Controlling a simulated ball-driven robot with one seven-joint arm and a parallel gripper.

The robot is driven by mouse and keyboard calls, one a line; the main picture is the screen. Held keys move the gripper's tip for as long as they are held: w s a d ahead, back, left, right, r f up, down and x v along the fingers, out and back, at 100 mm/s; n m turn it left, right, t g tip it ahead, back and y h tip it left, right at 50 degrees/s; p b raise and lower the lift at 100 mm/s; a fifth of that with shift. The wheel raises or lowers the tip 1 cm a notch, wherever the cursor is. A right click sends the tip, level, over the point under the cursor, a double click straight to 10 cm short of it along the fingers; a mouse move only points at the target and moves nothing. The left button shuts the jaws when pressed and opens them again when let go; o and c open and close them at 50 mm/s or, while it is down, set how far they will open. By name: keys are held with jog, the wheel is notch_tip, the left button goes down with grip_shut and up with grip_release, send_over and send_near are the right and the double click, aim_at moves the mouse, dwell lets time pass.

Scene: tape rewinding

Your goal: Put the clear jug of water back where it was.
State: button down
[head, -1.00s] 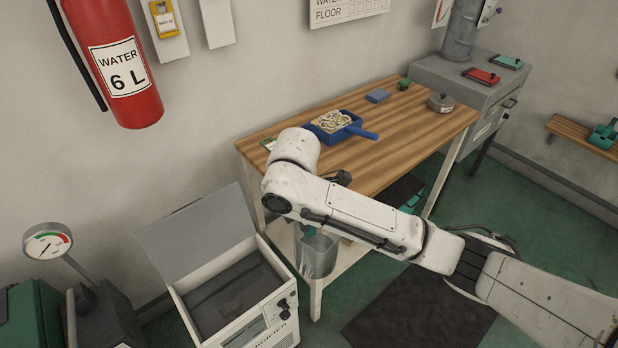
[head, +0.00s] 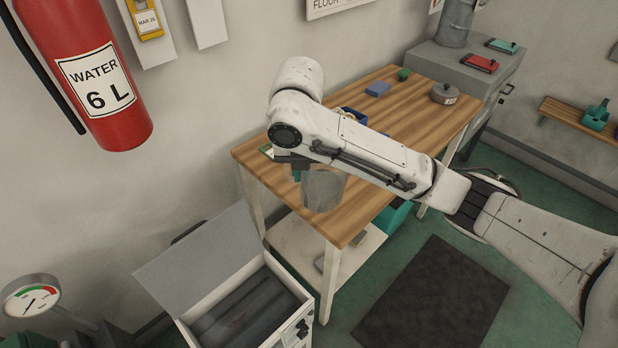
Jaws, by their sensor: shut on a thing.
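The clear jug (head: 323,190) is a see-through grey vessel, roughly upright, below my forearm in the head view. My gripper (head: 296,174) is shut on the jug at its left side; the forearm hides much of the grip and the jug's upper edge. The jug overlaps the near left part of the wooden tabletop (head: 345,226) in the picture. I cannot tell whether it touches the wood or hangs above it. The water level inside is not clear.
A blue scoop (head: 352,115) is mostly hidden behind my arm. A blue block (head: 377,89), a green item (head: 403,74) and a grey round weight (head: 444,93) stand farther back. A white open-lidded machine (head: 247,300) stands at lower left. A lower shelf (head: 300,246) is under the table.

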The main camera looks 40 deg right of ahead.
jog(key=shift+w+d+f+b, duration=1.15)
jog(key=shift+w+d+f, duration=0.5)
jog(key=shift+f, duration=0.5)
jog(key=shift+w+d+f+b, duration=1.2)
jog(key=shift+w+d+f, duration=0.5)
jog(key=shift+f, duration=0.4)
jog(key=shift+w+d+f+b, duration=1.15)
jog(key=shift+w+d+f, duration=0.5)
jog(key=shift+f, duration=0.5)
jog(key=shift+f, duration=0.15)
jog(key=c, duration=1.3)
grip_release()
jog(key=shift+o, duration=0.2)
notch_tip(320, 180, up, 12)
jog(key=s+a+p, duration=0.1)
jog(key=p, duration=0.1)
jog(key=shift+p, duration=0.4)
